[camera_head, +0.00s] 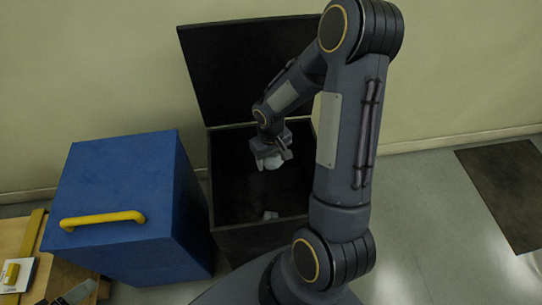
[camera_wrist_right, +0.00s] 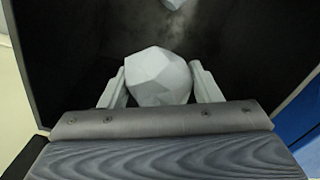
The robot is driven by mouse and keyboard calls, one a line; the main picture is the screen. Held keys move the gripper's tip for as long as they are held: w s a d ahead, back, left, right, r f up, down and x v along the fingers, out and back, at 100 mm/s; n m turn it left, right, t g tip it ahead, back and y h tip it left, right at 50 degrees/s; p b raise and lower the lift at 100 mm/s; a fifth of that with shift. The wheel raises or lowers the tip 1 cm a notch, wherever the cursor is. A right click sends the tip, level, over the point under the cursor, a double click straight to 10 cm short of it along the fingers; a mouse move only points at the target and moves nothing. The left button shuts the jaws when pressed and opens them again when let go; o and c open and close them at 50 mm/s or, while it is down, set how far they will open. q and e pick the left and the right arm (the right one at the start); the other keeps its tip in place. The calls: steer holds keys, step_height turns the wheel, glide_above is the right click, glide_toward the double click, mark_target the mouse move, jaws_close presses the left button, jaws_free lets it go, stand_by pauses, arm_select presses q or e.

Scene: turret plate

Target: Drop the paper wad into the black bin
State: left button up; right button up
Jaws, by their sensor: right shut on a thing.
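The black bin (camera_head: 225,184) stands against the wall with its lid (camera_head: 225,75) raised and leaning back. My right gripper (camera_head: 270,163) is over the open bin, shut on a pale grey, faceted paper wad (camera_head: 273,163). In the right wrist view the wad (camera_wrist_right: 158,77) sits between the two fingers, with the dark inside of the bin beyond it. A second pale piece (camera_head: 270,214) lies inside the bin; it also shows at the top of the right wrist view (camera_wrist_right: 174,4). My left gripper is not in view.
A blue box (camera_head: 120,185) with a yellow handle (camera_head: 102,219) stands directly left of the bin. A wooden surface with small items (camera_head: 30,262) is at the lower left. A dark mat (camera_head: 510,190) lies on the floor at right. My right arm hides the bin's right side.

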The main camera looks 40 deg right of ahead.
steer(key=shift+f, duration=0.5)
steer(key=o, duration=1)
steer(key=shift+r, duration=0.1)
step_height(320, 180, up, 7)
steer(key=shift+f+p, duration=0.1)
steer(key=shift+p, duration=0.7)
steer(key=shift+r, duration=0.45)
